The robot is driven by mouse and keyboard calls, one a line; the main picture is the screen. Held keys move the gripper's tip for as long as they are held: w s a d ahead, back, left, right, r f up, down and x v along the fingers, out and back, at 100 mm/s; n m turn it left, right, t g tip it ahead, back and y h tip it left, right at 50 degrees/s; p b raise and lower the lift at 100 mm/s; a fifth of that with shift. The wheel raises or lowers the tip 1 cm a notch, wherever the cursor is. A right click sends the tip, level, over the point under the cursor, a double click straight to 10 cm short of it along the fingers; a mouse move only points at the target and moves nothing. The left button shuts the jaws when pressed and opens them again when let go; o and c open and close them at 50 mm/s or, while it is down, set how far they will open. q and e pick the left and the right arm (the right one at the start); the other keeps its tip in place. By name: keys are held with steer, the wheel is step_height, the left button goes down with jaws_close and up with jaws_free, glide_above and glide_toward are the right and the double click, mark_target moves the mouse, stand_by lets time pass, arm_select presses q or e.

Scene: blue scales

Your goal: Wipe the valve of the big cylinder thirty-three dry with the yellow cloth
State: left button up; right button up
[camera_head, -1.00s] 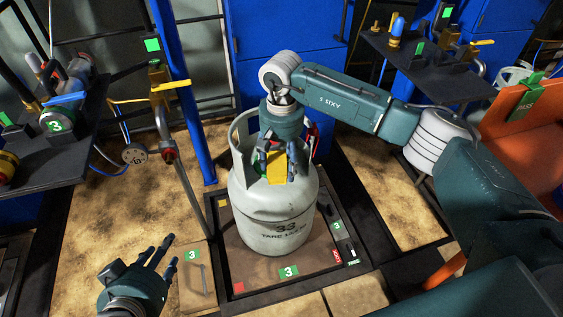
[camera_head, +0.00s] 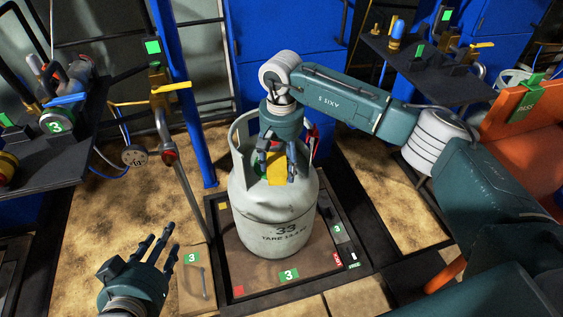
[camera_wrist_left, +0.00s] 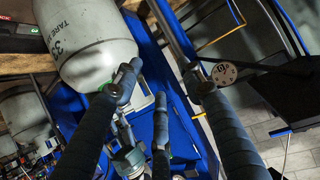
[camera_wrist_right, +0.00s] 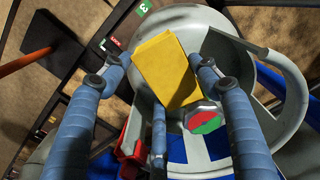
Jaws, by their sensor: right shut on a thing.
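The big grey cylinder marked 33 (camera_head: 270,205) stands upright on the scale platform (camera_head: 232,268). It also shows in the left wrist view (camera_wrist_left: 85,50). My right gripper (camera_head: 277,172) is over the cylinder's top, inside the collar, its fingers pointing down. It is shut on the yellow cloth (camera_wrist_right: 167,70), which hangs between the fingers. A valve knob with a red and green face (camera_wrist_right: 207,120) is beside the cloth in the right wrist view. Whether the cloth touches the valve is unclear. My left gripper (camera_head: 158,248) is open and empty, left of the platform.
A blue post (camera_head: 187,100) and a hose with a grey lance (camera_head: 180,180) stand left of the cylinder. A dark shelf (camera_head: 60,160) with fittings is at the left, another (camera_head: 425,72) at the upper right. An orange panel (camera_head: 505,130) is at the right.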

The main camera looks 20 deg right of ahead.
steer(key=shift+w+r, duration=0.1)
steer(key=shift+r, duration=0.1)
arm_select(q)
steer(key=shift+s+a+f+g+p, duration=0.15)
steer(key=shift+s+a+f+g, duration=0.25)
steer(key=shift+s+f, duration=0.45)
steer(key=shift+s+a+f+g+p, duration=0.2)
steer(key=shift+s+f+g, duration=0.4)
steer(key=shift+f, duration=0.35)
arm_select(e)
steer(key=shift+s+a+f, duration=0.1)
steer(key=shift+s+f, duration=0.05)
steer(key=shift+s, duration=0.35)
steer(key=shift+w+b, duration=0.4)
steer(key=shift+w, duration=0.05)
arm_select(q)
steer(key=w+d+r+t, duration=0.1)
steer(key=w+r+t, duration=0.1)
steer(key=w+r, duration=0.2)
steer(key=shift+d+r+t, duration=0.3)
steer(key=shift+r+t, duration=0.1)
arm_select(e)
steer(key=shift+w+d, duration=0.2)
steer(key=shift+w, duration=0.1)
steer(key=shift+w, duration=0.1)
